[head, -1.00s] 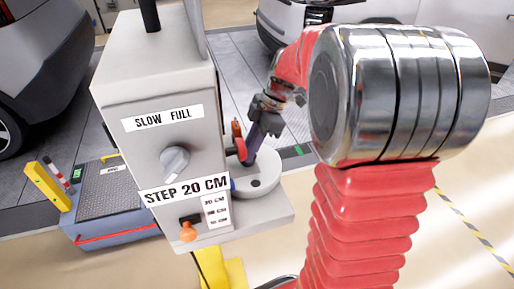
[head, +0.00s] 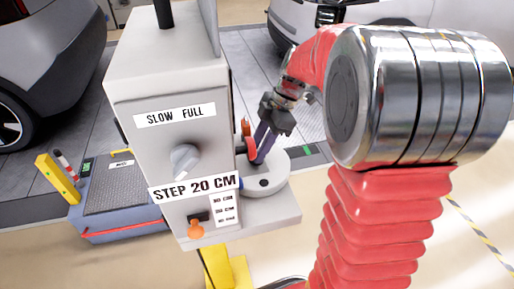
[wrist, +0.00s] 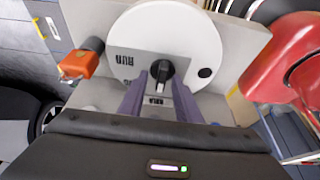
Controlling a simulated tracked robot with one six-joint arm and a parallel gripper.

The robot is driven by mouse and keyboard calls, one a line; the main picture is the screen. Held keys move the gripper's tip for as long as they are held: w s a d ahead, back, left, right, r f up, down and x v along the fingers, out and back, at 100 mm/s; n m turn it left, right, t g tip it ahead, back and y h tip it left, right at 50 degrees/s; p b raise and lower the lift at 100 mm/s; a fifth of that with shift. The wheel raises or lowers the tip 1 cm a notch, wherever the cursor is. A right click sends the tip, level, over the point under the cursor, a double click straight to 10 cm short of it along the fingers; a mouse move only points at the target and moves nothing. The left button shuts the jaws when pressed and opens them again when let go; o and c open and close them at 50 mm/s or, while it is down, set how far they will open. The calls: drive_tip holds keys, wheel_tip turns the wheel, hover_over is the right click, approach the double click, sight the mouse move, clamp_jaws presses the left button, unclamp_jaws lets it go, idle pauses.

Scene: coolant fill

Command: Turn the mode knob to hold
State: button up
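The mode knob, a small black knob (wrist: 162,74), sits in the middle of a white round dial (wrist: 135,35) with printed labels around it. One label at the left reads RUN (wrist: 124,58); the others are too small or turned to read surely. My gripper (wrist: 160,82) is open, its two purple fingers apart, one on each side of the knob; I cannot tell whether they touch it. In the head view my gripper (head: 258,158) points down at the dial (head: 280,168) on the ledge, and I cannot make out the knob there.
A grey cabinet (head: 155,90) stands left of my gripper, with a SLOW FULL selector (head: 184,160), a STEP 20 CM label (head: 195,187) and an orange knob (head: 197,230). An orange part (wrist: 77,65) juts out beside the dial. Cars stand behind.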

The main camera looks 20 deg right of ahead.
drive_tip(key=v, duration=1.3)
drive_tip(key=shift+d+r, duration=0.15)
drive_tip(key=shift+r, duration=0.2)
